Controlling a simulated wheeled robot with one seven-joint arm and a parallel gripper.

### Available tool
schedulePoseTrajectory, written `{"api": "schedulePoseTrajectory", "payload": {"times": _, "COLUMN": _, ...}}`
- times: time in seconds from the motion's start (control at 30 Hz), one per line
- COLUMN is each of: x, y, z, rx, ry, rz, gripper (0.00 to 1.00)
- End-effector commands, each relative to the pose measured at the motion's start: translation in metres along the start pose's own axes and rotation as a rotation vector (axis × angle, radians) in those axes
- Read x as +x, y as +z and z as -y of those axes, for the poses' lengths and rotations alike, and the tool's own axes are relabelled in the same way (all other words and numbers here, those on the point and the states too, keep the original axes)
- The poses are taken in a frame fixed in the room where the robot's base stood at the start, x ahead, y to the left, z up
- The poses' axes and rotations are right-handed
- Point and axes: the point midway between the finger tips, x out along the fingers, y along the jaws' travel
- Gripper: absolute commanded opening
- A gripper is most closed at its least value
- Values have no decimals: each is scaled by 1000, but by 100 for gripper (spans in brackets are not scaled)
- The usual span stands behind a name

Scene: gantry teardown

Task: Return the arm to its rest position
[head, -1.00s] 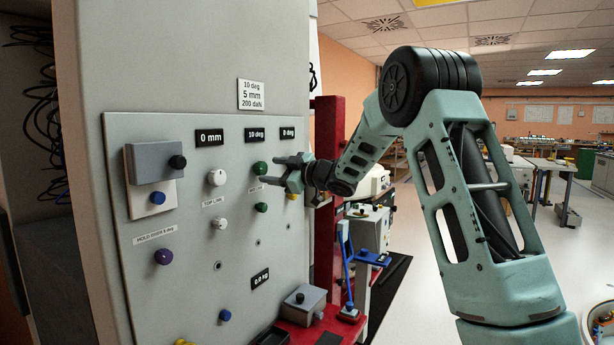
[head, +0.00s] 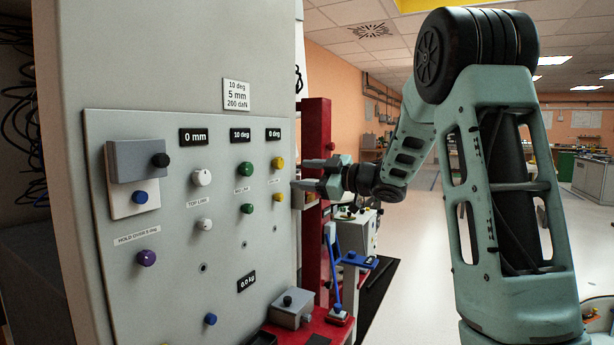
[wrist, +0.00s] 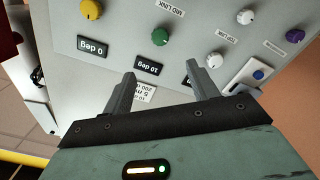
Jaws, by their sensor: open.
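My gripper (head: 308,174) is open and empty in the head view, at the right edge of the control panel (head: 225,255). Its fingers point left toward the panel, close to the yellow knobs (head: 277,163); whether they touch anything is hard to tell, but it holds nothing. My arm reaches up from the right, bends at a high black joint and comes down to the wrist. In the wrist view the two fingers (wrist: 160,92) are spread apart, with the panel face and its knobs beyond them.
Green knobs (head: 246,169), white knobs (head: 202,177) and a purple knob (head: 146,258) stick out of the panel. A red post (head: 316,240) and a grey box (head: 292,308) on a red base stand close below the gripper. Open floor (head: 425,270) lies behind my arm.

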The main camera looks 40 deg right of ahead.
Motion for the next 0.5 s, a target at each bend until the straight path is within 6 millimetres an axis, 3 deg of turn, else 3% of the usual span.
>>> {"api": "schedulePoseTrajectory", "payload": {"times": 0.4, "x": 1, "y": 0, "z": 0, "rx": 0, "ry": 0, "rz": 0, "gripper": 59}}
{"api": "schedulePoseTrajectory", "payload": {"times": 0.5, "x": 15, "y": -9, "z": 9, "rx": 16, "ry": 5, "rz": 16, "gripper": 59}}
